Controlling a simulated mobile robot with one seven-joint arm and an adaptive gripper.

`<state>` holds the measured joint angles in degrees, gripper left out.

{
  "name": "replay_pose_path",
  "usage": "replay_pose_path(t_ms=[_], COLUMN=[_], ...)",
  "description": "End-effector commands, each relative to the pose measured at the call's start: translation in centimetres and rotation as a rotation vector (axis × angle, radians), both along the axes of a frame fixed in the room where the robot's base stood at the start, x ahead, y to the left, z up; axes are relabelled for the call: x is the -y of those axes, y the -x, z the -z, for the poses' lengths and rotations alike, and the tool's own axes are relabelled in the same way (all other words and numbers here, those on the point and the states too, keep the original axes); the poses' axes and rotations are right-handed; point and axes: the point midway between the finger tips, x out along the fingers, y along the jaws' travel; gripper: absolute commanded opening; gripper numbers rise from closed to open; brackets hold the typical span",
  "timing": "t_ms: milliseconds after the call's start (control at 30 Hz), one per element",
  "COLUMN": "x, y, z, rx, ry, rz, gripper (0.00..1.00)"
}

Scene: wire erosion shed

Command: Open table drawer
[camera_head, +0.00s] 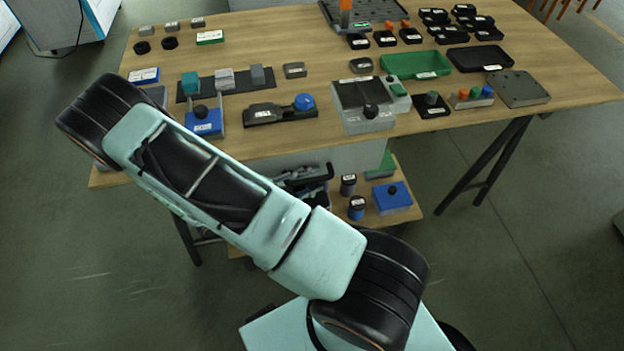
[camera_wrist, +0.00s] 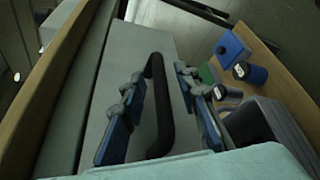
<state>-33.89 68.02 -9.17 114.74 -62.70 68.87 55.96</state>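The table drawer (camera_wrist: 130,65) has a plain light grey front under the wooden tabletop; part of the grey front also shows below the table edge in the head view (camera_head: 358,156). Its black bar handle (camera_wrist: 161,110) stands out from the front in the wrist view. My gripper (camera_wrist: 164,85) is open, with one blue-padded finger on each side of the handle and gaps visible between. In the head view my gripper (camera_head: 305,176) is by the drawer front, partly hidden by my arm. I cannot tell whether the drawer is fully shut.
The wooden tabletop (camera_head: 285,145) carries many small parts and trays. A lower wooden shelf (camera_head: 408,211) holds a blue block (camera_head: 392,198) and two dark cylinders (camera_head: 357,208). Floor is clear at right.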

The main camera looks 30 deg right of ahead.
Motion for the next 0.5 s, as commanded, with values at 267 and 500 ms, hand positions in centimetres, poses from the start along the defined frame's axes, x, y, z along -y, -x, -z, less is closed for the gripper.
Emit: replay_pose_path(t_ms=[267,500], x=[0.42,0.41], y=[-0.04,-0.04], z=[0.11,0.1], rx=[0.0,0.0], ry=[-0.001,-0.001], rz=[0.0,0.0], gripper=[0.29,0.1])
